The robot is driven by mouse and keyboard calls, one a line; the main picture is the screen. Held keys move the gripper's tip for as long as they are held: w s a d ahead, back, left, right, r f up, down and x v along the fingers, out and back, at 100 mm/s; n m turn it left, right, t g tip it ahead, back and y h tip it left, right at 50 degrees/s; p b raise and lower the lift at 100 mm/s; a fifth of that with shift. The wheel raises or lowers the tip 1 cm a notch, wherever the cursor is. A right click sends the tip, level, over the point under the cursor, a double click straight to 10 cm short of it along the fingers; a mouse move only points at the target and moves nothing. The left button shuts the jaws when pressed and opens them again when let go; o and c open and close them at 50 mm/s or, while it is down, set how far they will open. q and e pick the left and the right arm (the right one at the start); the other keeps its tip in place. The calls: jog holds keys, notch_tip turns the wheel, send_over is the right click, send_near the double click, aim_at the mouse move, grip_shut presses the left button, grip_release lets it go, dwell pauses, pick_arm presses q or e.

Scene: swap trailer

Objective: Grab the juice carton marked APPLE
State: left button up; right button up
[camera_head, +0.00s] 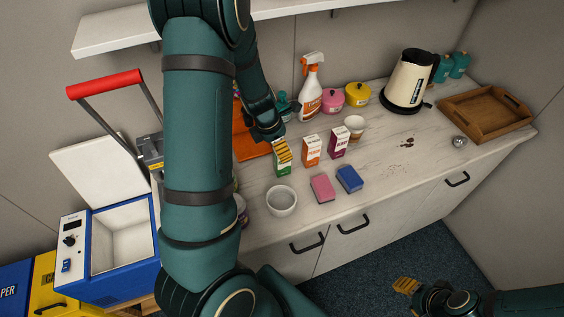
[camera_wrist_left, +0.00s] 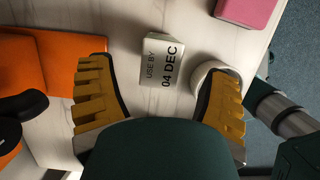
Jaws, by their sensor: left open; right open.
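Three small juice cartons stand on the white counter (camera_head: 390,160): a green one (camera_head: 281,170), an orange one (camera_head: 311,152) and a purple one (camera_head: 340,142). Their front lettering is too small to read for certain. My left gripper (camera_head: 283,151) is right at the top of the green carton and hides part of it. In the left wrist view, a white carton face marked USE BY 04 DEC (camera_wrist_left: 163,62) lies between the open yellow fingers, with gaps on both sides. My right gripper (camera_head: 406,286) is open, low over the floor and away from the counter.
In the wrist view, the right finger overlaps the bowl (camera_wrist_left: 213,68). A spray bottle (camera_head: 311,92), pots, kettle (camera_head: 407,82) and wooden tray (camera_head: 487,110) line the back.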

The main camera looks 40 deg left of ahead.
pick_arm(q)
jog(key=b+x, duration=0.1)
jog(key=x, duration=0.3)
jog(key=shift+w+f, duration=0.1)
jog(key=shift+f, duration=0.05)
grip_shut()
